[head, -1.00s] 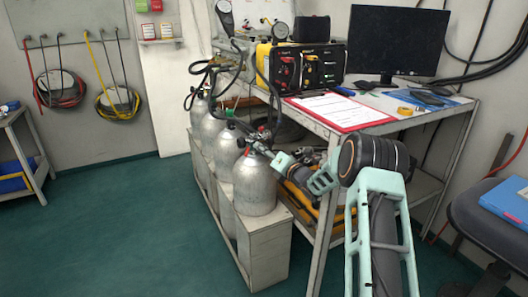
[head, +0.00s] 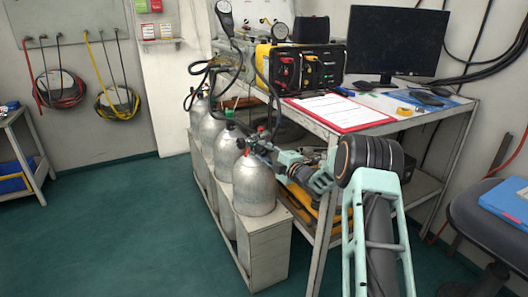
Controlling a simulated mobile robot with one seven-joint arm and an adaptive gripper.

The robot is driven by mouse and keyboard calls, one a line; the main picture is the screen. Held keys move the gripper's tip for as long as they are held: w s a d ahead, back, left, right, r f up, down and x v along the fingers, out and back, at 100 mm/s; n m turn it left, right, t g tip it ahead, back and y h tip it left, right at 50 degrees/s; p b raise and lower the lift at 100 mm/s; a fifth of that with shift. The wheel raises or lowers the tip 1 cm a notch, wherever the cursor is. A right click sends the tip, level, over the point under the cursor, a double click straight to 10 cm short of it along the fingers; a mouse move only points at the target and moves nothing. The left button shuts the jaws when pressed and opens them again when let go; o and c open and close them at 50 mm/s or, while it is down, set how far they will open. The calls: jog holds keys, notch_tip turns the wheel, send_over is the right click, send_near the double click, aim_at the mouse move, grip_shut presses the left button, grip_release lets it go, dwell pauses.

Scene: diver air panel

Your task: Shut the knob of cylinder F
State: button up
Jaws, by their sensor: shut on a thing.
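Several silver cylinders stand upright in a row in a pale rack. The nearest cylinder (head: 254,187) has a valve and hose fittings on top; I cannot read a letter on it. My gripper (head: 265,150) reaches in from the right at the height of this valve. Its fingers are shut on the valve's knob, on the right side of the cylinder top. The knob is mostly hidden by the fingers, and I cannot tell how far it is turned. The cylinders behind (head: 225,148) are partly covered by the nearest one and by hoses.
The bench (head: 330,135) stands right behind my gripper, with a yellow-black air panel (head: 298,68), a red clipboard (head: 340,111) and a monitor (head: 396,42) on it. Black hoses hang close to the valves. The rack (head: 262,245) has clear green floor to its left.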

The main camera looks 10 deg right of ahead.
jog(key=m+p, duration=0.1)
jog(key=m, duration=0.3)
jog(key=m+p, duration=0.1)
jog(key=m, duration=0.3)
jog(key=shift+m, duration=0.4)
jog(key=m+p, duration=0.1)
jog(key=m, duration=0.3)
jog(key=shift+f+y+p, duration=0.1)
jog(key=shift+y+p, duration=0.2)
jog(key=shift+p, duration=0.05)
jog(key=m+p, duration=0.1)
jog(key=m, duration=0.4)
jog(key=shift+a, duration=0.1)
jog(key=m, duration=0.4)
jog(key=shift+m, duration=0.3)
jog(key=m+p, duration=0.1)
jog(key=m, duration=0.3)
jog(key=shift+m, duration=0.3)
jog(key=m, duration=0.4)
jog(key=shift+m+t, duration=0.3)
jog(key=shift+m, duration=1.9)
